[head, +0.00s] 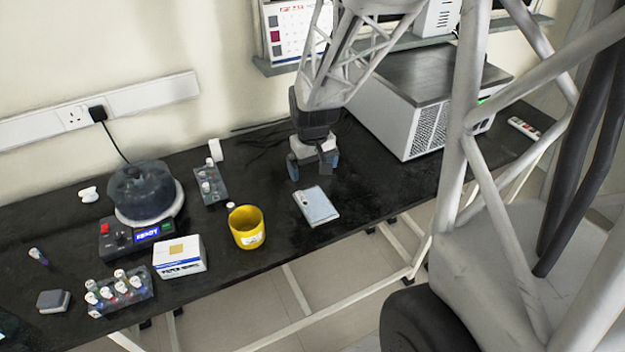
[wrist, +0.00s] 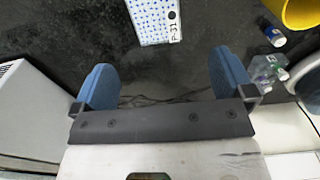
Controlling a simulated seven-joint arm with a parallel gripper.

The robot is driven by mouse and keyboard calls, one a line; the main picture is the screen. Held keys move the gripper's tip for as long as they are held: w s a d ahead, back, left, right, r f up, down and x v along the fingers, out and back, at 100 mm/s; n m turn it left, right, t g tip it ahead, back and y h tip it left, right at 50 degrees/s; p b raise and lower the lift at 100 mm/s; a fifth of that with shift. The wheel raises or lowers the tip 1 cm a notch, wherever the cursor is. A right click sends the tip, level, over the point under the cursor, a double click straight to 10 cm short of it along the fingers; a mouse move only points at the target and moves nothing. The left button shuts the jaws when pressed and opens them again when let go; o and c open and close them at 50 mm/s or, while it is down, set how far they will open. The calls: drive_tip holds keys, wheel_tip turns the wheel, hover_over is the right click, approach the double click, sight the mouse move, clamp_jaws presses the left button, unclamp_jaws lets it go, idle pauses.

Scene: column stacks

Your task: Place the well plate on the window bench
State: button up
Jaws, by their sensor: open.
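The well plate (head: 316,206) is a flat, pale blue-white rectangle lying on the black bench (head: 265,190) near its front edge. In the wrist view, part of the well plate (wrist: 153,20) shows at the top edge, white with rows of blue dots and dark marks at one end. My gripper (head: 313,167) is open and empty, on the wall side of the plate and apart from it. In the wrist view, the blue fingers of my gripper (wrist: 164,76) stand wide apart with bare black surface between them. No window shows, so I cannot tell which surface is the window bench.
A yellow cup (head: 247,228) stands left of the plate, with a small vial (head: 230,206) beside it. A vial rack (head: 210,186) stands farther back. A large white-grey machine (head: 425,95) fills the right rear. A round device (head: 142,195), a white box (head: 180,257) and a tube rack (head: 118,292) stand left.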

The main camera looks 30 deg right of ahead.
drive_tip(key=s+a+r+t, duration=0.1)
drive_tip(key=s+a+r, duration=0.4)
drive_tip(key=s+r, duration=0.3)
drive_tip(key=s+a+r+t, duration=0.1)
drive_tip(key=s+a+r, duration=0.4)
drive_tip(key=s+r, duration=0.4)
drive_tip(key=s, duration=0.3)
drive_tip(key=shift+s+a, duration=0.25)
drive_tip(key=shift+s, duration=0.15)
